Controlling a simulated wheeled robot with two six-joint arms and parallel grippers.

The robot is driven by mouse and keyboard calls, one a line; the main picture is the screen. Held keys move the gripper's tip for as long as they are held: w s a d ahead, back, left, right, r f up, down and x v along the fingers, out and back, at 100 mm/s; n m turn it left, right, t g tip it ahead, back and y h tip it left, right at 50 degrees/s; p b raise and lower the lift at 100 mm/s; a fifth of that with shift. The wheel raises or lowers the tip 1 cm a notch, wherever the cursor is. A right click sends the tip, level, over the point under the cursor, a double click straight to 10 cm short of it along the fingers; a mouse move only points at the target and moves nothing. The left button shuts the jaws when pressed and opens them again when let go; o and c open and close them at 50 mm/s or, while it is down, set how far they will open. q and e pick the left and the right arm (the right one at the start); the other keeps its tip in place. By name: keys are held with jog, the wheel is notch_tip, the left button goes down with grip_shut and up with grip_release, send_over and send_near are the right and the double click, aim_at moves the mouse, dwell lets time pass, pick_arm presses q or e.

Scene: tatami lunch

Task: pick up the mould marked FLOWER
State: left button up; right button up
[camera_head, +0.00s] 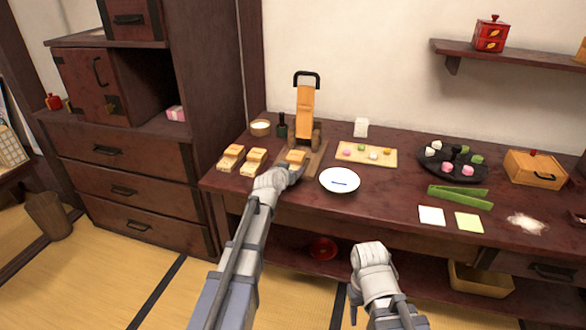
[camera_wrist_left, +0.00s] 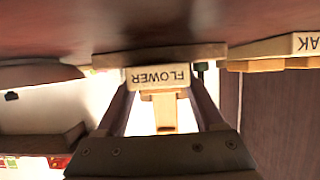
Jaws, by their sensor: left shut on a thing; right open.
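The mould marked FLOWER (camera_wrist_left: 158,76) is a pale wooden block, upside down in the left wrist view, between the two fingers of my left gripper (camera_wrist_left: 158,92). In the head view this mould (camera_head: 296,155) is over the wooden board (camera_head: 317,161) of the upright press. My left gripper (camera_head: 294,174) is shut on it from the front. I cannot tell whether the mould touches the board. Two similar moulds, one (camera_head: 231,156) and another (camera_head: 254,160), stand to the left. My right gripper (camera_head: 354,303) is open, low in front of the table, and mostly hidden.
A white plate (camera_head: 340,181) lies close right of the board. The orange press (camera_head: 305,103) stands behind the mould, with a small bowl (camera_head: 260,127) to its left. A sweets tray (camera_head: 349,154), black dish (camera_head: 434,165) and green tongs (camera_head: 459,197) are further right.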

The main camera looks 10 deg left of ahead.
pick_arm(q)
jog(key=c, duration=0.4)
jog(key=shift+r, duration=0.15)
jog(key=shift+c, duration=0.2)
notch_tip(320, 180, up, 10)
jog(key=p, duration=1)
